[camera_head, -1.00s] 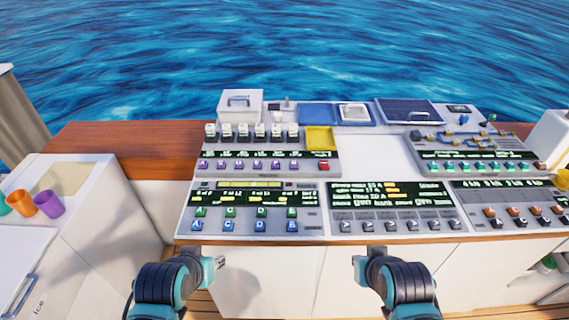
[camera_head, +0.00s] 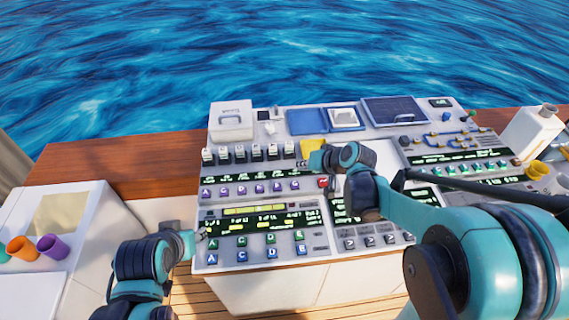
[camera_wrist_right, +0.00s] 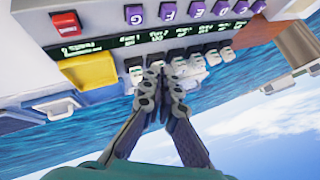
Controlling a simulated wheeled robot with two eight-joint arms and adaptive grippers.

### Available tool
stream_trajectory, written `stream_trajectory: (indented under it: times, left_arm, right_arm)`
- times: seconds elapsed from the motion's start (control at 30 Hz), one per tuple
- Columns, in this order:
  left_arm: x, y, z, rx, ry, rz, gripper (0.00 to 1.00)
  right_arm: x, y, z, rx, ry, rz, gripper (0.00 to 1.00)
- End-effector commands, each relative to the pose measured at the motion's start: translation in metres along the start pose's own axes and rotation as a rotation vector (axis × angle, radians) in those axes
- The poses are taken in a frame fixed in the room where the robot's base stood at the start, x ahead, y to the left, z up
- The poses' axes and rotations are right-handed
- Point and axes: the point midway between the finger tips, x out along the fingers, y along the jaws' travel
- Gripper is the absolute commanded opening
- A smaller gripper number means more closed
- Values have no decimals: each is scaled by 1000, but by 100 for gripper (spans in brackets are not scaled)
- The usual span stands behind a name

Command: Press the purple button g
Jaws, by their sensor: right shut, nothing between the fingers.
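A row of several purple buttons (camera_head: 259,187) sits on the upper left console panel. They also show upside down along the top of the right wrist view (camera_wrist_right: 167,10).
A red button (camera_head: 322,182) lies right of the purple row. A yellow pad (camera_wrist_right: 90,70) and a row of white-capped switches (camera_head: 240,153) stand behind the buttons. Blue and green buttons (camera_head: 242,256) fill the panel in front. Cups (camera_head: 20,248) stand at the left.

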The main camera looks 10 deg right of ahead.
Motion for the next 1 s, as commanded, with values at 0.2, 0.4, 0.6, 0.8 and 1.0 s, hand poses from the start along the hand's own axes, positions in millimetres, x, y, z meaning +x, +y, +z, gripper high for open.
stream_trajectory:
  times: [0.2, 0.4, 0.6, 0.8, 1.0]
  left_arm:
    - [-10, 0, -7, 0, 0, 0, 40]
    - [-9, 0, -6, 0, 0, 0, 40]
    - [-8, 0, -5, 0, 0, 0, 40]
    - [0, 0, 1, 0, 0, 0, 40]
    - [17, 0, 13, 0, 0, 0, 40]
  right_arm:
    - [10, -2, -13, 21, 4, -36, 0]
    - [11, -1, -13, 21, 4, -36, 0]
    - [12, 0, -12, 21, 4, -36, 0]
    - [21, 6, -5, 21, 4, -35, 0]
    - [40, 18, 8, 21, 4, -35, 0]
